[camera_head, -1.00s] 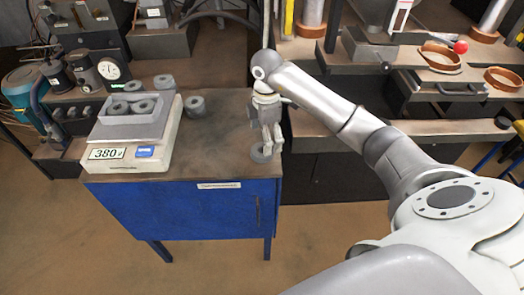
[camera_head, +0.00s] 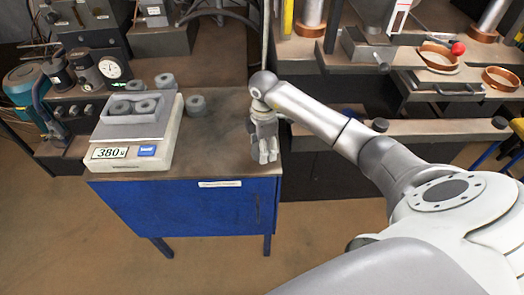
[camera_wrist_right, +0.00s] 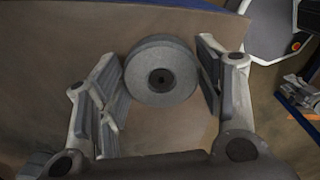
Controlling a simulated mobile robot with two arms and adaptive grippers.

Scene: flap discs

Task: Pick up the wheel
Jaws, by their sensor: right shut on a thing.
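A grey wheel (camera_wrist_right: 146,83) with a dark centre hole shows in the right wrist view, between the two fingers of my right gripper (camera_wrist_right: 160,85). The gripper is shut on the wheel. In the head view my right gripper (camera_head: 264,158) points down at the right front corner of the table (camera_head: 220,168). It hides the wheel there, so I cannot tell whether the wheel still touches the tabletop. My left gripper is not in view.
A scale (camera_head: 160,154) reading 380 stands on the left of the table with a grey tray (camera_head: 130,130) of wheels on it. Loose grey wheels (camera_head: 196,105) lie behind it. A workbench with copper rings (camera_head: 438,62) is at the right.

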